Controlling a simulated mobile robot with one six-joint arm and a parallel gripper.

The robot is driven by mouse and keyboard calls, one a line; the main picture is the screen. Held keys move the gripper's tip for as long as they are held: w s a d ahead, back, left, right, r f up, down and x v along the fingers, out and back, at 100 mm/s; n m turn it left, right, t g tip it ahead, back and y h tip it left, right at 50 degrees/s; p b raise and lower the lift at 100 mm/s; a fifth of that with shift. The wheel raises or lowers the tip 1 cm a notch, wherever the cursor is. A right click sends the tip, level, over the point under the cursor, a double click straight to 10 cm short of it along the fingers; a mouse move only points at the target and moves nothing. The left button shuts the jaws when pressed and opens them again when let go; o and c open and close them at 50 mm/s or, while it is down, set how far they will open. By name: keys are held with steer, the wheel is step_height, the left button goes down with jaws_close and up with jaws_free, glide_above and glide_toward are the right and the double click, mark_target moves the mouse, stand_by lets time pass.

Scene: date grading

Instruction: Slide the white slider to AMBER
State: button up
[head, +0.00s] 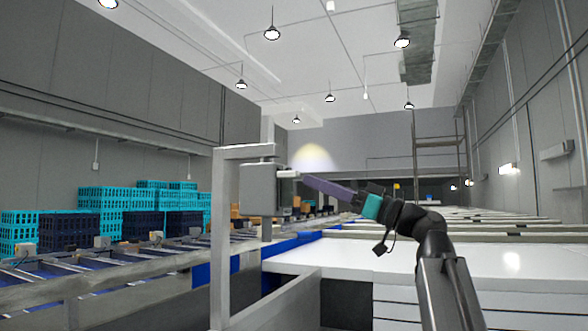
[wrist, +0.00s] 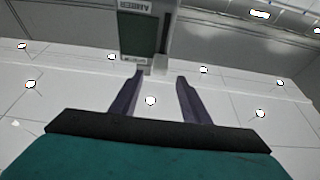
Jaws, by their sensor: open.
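A grey box (head: 257,190) hangs on a metal frame, and a small white slider (head: 288,174) juts from its right side. In the wrist view the slider (wrist: 160,66) shows as a pale block beside a dark green panel (wrist: 138,38). A label (wrist: 135,6) reading AMBER, upside down, sits at the panel's end at the top of that picture. My gripper (head: 304,180) points left at the slider, its fingertips close to it. In the wrist view my gripper (wrist: 160,76) is open, with the slider just beyond the fingertips, roughly between them. I cannot tell whether they touch.
The metal frame's post (head: 221,240) stands left of the box. Turquoise crates (head: 103,200) and dark crates stand behind a conveyor (head: 120,265) on the left. A white table surface (head: 440,262) lies below my arm.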

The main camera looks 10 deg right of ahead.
mark_target(298, 175)
steer(key=shift+p+x, duration=1.4)
steer(key=shift+x, duration=2.6)
jaws_close()
